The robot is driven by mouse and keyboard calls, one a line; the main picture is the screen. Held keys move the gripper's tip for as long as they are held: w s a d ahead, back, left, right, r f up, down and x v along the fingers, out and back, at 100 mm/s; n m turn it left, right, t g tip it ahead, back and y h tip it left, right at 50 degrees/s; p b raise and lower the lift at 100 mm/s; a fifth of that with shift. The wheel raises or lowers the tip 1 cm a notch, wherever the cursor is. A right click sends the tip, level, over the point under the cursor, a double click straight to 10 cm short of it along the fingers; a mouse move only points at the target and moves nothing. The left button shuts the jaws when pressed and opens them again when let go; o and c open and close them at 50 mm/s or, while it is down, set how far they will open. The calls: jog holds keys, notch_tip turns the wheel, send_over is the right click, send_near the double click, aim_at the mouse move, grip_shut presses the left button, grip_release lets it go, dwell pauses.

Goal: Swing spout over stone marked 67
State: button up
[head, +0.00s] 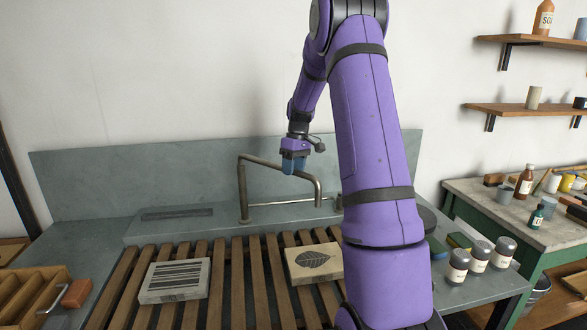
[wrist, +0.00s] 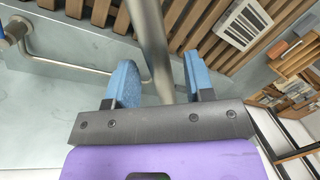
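The spout (head: 243,190) is a bent grey metal pipe at the back of the slatted sink. A stone with a leaf print (head: 315,262) lies at right, partly hidden by my arm. I cannot read a 67 on either. My gripper (head: 294,166) is at the spout's upper bar. In the wrist view its blue fingers (wrist: 158,82) are apart, with the pipe between them.
Wooden slats (head: 228,285) cover the sink, with a grey backsplash (head: 90,175) behind. Several grey cans (head: 480,255) stand at right. A wooden rack (head: 30,295) and reddish block (head: 77,294) are at left. A cluttered bench (head: 470,190) is at far right.

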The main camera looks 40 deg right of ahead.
notch_tip(320, 180, up, 11)
jog(key=d, duration=0.2)
jog(key=shift+w+f, duration=0.15)
jog(key=shift+f, duration=0.05)
dwell(0.7)
